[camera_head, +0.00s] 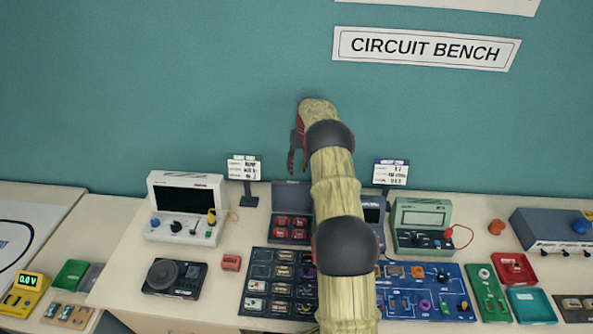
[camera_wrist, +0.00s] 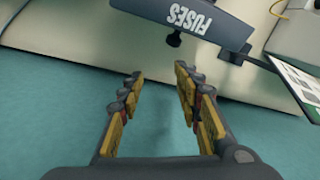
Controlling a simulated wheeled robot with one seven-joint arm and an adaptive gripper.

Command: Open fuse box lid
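The fuse box (camera_head: 274,238) stands on the bench with several red fuses showing inside it. Its dark grey lid (camera_head: 292,196) stands raised at the back of the box. In the wrist view the lid (camera_wrist: 205,25) shows the white word FUSES upside down and a small black knob on its edge. My gripper (camera_head: 294,160) is above and behind the lid, in front of the teal wall. In the wrist view my gripper (camera_wrist: 160,75) has its fingers wide apart with nothing between them. It is clear of the lid and the knob.
A sign on a stand (camera_head: 243,170) is just left of the lid, and another (camera_head: 391,174) is right of my arm. A white instrument (camera_head: 187,207) stands left and a green meter (camera_head: 423,222) right. A tray of parts (camera_head: 257,270) lies in front. The wall is close behind.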

